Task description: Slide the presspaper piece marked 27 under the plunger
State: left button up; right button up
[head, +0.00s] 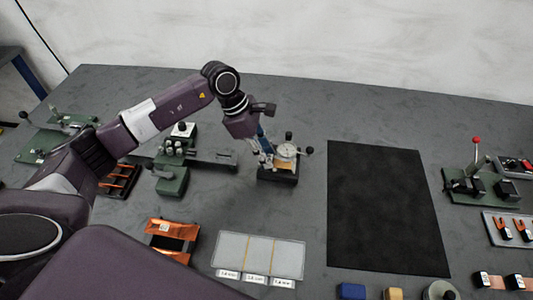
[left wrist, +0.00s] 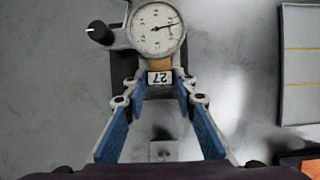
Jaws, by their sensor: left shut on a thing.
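The presspaper piece marked 27 (left wrist: 159,64) is a tan strip with a white label end. The label faces the left wrist camera, and the strip's far end goes out of sight beneath the dial. The plunger is hidden beneath the dial, so contact with the piece cannot be told. My right gripper is out of view.
A green fixture (head: 172,180) stands left of the gauge. A tray with labelled sections (head: 259,254) and an orange-sided holder (head: 171,240) lie nearer. A black mat (head: 386,205) lies clear to the right, with a red-knobbed lever press (head: 474,185) beyond it.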

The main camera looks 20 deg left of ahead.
pick_arm(q)
jog(key=o, duration=0.7)
jog(key=shift+c, duration=0.2)
jog(key=shift+r+p, duration=0.5)
jog(key=shift+r, duration=1)
jog(key=o, duration=0.5)
jog(key=shift+o, duration=0.2)
jog(key=shift+r, duration=0.1)
jog(key=shift+r+p, duration=0.85)
jog(key=shift+r, duration=1.05)
